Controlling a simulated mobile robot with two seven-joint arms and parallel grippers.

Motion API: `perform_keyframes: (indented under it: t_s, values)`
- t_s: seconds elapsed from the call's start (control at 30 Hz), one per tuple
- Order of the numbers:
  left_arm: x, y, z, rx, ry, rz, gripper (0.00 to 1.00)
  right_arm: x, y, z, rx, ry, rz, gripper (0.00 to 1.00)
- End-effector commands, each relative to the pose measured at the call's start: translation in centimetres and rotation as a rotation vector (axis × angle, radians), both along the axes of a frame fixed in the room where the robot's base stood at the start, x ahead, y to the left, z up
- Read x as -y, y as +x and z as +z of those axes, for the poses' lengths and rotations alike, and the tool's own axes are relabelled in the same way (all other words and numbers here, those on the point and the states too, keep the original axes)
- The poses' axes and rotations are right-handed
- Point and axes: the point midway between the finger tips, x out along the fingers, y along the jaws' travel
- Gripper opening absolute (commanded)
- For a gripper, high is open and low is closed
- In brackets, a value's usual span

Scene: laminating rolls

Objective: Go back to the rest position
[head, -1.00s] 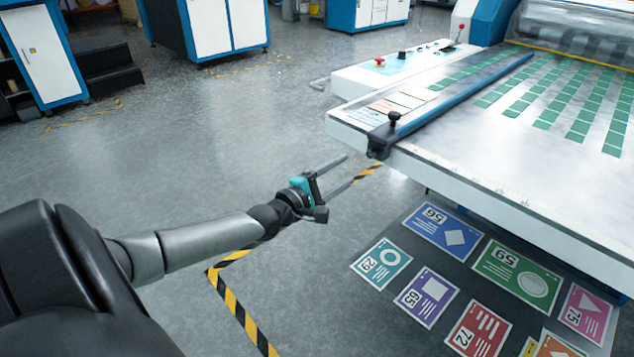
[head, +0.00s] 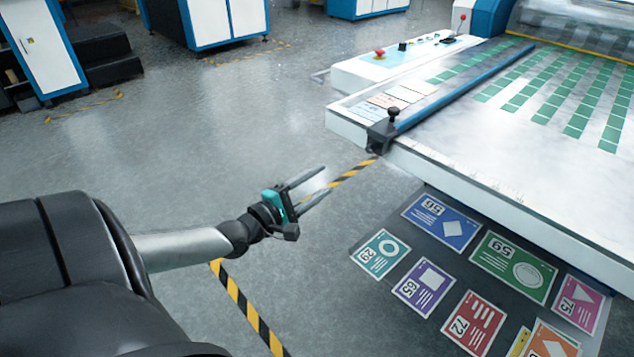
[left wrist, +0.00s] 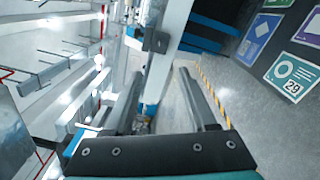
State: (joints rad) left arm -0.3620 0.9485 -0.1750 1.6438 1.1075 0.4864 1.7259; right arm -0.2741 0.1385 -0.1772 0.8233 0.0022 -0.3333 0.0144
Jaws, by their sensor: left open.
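My left gripper (head: 318,184) is open and empty, held in the air above the grey floor, to the left of the white machine table. Its two fingers point right and slightly up in the head view. In the left wrist view its fingers (left wrist: 158,98) stand apart with nothing between them. My right gripper is not in any view.
The machine table (head: 480,188) with a blue bar (head: 465,88) and black knob fills the right. Several coloured number cards lie on a dark mat below it, such as the purple card (head: 423,287). Blue-white cabinets (head: 227,25) stand behind. Open floor lies left.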

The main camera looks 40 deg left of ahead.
Motion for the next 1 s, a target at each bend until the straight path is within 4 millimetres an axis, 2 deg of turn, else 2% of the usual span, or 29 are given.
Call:
perform_keyframes:
  t_s: [0.33,0.47,0.57,0.67,0.7,0.77,0.8,0.87,0.9,1.0]
  values:
    - [0.0,0.0,-0.2,-0.003,0.005,0.001,0.57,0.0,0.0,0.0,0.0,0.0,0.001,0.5]
    - [-0.6,-0.5,-2.5,-0.046,0.11,0.02,0.57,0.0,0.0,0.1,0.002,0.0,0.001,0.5]
    - [-1.2,-1.6,-7.0,-0.138,0.312,0.035,0.57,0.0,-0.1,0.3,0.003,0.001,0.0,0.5]
    - [-1.5,-3.8,-13.3,-0.276,0.577,0.015,0.57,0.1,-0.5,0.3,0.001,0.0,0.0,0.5]
    - [-1.5,-5.0,-16.0,-0.339,0.687,-0.009,0.57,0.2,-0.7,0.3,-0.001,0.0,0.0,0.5]
    - [-1.0,-7.0,-20.0,-0.434,0.843,-0.061,0.57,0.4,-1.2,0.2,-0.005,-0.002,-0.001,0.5]
    - [-0.5,-8.5,-22.6,-0.495,0.943,-0.109,0.57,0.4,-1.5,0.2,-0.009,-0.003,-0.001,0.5]
    - [0.5,-11.0,-26.3,-0.584,1.086,-0.2,0.57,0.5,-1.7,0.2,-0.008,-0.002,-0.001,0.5]
    - [1.3,-12.9,-28.7,-0.639,1.176,-0.273,0.57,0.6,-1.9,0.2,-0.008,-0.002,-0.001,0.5]
    - [4.1,-17.8,-34.0,-0.749,1.382,-0.494,0.57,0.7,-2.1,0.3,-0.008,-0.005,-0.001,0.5]
